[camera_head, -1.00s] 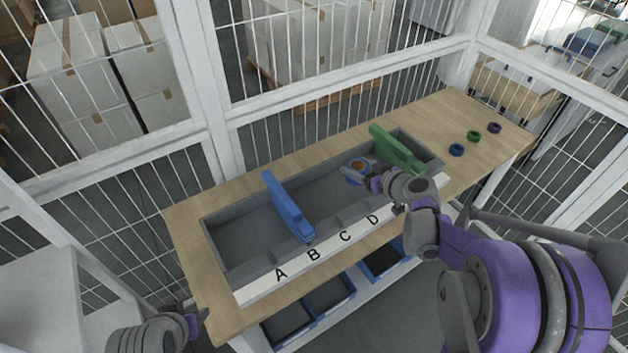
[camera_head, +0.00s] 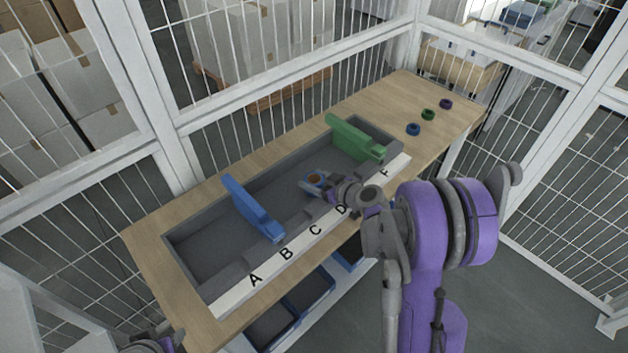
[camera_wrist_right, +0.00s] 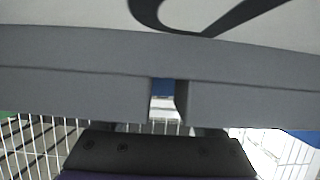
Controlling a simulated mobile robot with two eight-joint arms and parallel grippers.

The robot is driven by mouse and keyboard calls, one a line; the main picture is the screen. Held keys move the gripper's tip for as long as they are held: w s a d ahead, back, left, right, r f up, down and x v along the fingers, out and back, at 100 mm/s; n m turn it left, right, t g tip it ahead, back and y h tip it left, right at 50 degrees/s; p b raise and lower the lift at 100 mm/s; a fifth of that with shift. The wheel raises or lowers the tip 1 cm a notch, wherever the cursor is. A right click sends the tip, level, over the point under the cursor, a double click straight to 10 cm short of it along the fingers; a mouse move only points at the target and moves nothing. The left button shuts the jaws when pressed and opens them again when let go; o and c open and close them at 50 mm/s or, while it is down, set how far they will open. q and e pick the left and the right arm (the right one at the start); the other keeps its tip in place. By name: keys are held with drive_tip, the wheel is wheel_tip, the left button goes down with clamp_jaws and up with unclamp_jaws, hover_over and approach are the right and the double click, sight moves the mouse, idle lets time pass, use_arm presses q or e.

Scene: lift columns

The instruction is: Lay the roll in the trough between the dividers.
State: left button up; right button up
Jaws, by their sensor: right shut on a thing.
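The grey trough (camera_head: 205,252) is set in a wooden bench. A blue divider (camera_head: 250,208) crosses it left of centre and a green divider (camera_head: 355,138) crosses it near its right end. My right gripper (camera_head: 320,184) is shut on a small roll with a brown centre (camera_head: 314,179), over the trough between the dividers. I cannot tell whether the roll touches the trough floor. The right wrist view shows grey bars and part of a black letter, but no clear roll. My left arm (camera_head: 150,346) barely shows at the bottom left edge; its jaws are not clear.
A white strip lettered A to F (camera_head: 266,267) runs along the trough's front; E is hidden by my right arm. Blue (camera_head: 413,129), green (camera_head: 428,114) and purple (camera_head: 445,104) rings lie on the bench's right end. Blue bins (camera_head: 308,292) sit below. A wire cage encloses the bench.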

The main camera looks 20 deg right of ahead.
drive_tip(key=shift+f, duration=0.35)
drive_tip(key=o, duration=1.4)
drive_tip(key=shift+r, duration=0.15)
